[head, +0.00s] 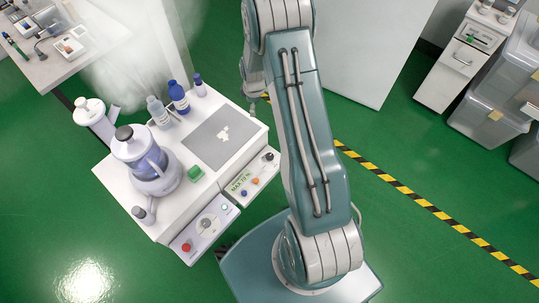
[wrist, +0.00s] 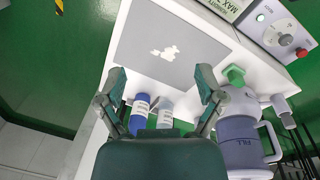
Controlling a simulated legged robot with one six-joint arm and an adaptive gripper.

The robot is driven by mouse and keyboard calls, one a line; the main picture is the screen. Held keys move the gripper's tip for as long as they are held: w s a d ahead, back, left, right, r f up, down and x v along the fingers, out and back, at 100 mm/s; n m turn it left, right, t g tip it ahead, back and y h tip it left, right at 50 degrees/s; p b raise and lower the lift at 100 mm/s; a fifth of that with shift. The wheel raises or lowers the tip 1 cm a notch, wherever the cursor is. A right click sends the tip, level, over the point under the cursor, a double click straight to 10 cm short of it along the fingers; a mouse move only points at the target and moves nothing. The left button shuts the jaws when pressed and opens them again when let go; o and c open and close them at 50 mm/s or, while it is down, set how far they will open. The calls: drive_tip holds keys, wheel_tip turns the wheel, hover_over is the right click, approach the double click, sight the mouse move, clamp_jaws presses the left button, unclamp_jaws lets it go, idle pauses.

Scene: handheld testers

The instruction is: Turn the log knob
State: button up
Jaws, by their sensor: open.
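Two control panels sit on the front edge of a white bench. The left panel (head: 203,232) carries a grey round knob (head: 206,222), a red button and a green light; this knob also shows at the upper right of the wrist view (wrist: 285,40). The right panel (head: 250,180) reads "MAX 75 %" and has a small black knob (head: 268,157). I cannot read which knob is the log one. My gripper (wrist: 161,76) is open and empty, its fingers spread toward the bench and apart from both knobs. In the head view it is mostly hidden behind my arm.
On the bench (head: 215,185) stand a blender-like jug (head: 140,155), a blue bottle (head: 179,97), a pale bottle (head: 158,112) and a green block (head: 195,173). A grey plate (head: 212,138) lies flat. Clear bins (head: 490,105) stand far right. Green floor is free around the bench.

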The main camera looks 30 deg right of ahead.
sight(270, 156)
drive_tip(key=s+d+f+n, duration=0.1)
drive_tip(key=f, duration=0.9)
drive_tip(key=s+d+f+n, duration=0.1)
drive_tip(key=s+f, duration=0.1)
drive_tip(key=f, duration=0.8)
drive_tip(key=s+d+f+n+g, duration=0.1)
drive_tip(key=s+f, duration=0.1)
drive_tip(key=f, duration=0.9)
drive_tip(key=shift+f, duration=0.1)
drive_tip(key=shift+c, duration=0.3)
drive_tip(key=c, duration=1.1)
